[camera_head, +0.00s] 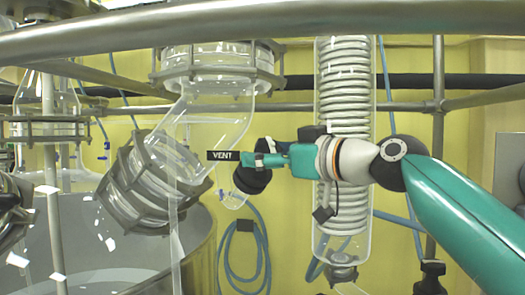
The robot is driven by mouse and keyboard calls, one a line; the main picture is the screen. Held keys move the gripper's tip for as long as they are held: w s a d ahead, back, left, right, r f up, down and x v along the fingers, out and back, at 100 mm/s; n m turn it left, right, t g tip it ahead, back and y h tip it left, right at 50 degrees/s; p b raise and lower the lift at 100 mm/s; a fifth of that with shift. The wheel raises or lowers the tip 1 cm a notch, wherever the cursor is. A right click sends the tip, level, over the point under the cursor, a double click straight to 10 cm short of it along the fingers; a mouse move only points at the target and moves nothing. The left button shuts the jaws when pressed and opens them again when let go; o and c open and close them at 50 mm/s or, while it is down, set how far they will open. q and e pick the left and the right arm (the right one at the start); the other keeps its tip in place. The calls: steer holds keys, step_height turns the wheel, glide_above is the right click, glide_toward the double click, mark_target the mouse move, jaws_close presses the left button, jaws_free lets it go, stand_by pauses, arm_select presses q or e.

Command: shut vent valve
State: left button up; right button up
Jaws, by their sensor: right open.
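The black VENT label (223,156) shows near the middle of the view, in front of the glassware. A dark round knob (251,180) sits just below and right of the label, at the side of the glass pipe; it looks like the vent valve's handle. My right gripper (263,160) comes in from the right, its teal fingers pointing left at the knob's upper edge and just right of the label. It is open. Whether the fingers touch the knob or stand in front of it I cannot tell. The valve's body is partly hidden. My left gripper is not in view.
A coiled glass condenser (344,90) stands behind my right wrist. A clamped glass flange (145,185) is at the left, above a large metal vessel (95,245). A metal rail (250,22) crosses the top. A blue hose (242,260) hangs below the knob.

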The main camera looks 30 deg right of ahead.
steer(key=shift+s+d+r, duration=0.1)
steer(key=shift+s, duration=0.05)
steer(key=c, duration=1.2)
steer(key=shift+o, duration=0.2)
steer(key=shift+m+h, duration=0.4)
steer(key=shift+m, duration=0.1)
steer(key=shift+r+m+t+h+p, duration=0.1)
steer(key=shift+m+t+h+p, duration=0.2)
steer(key=shift+m+p, duration=0.15)
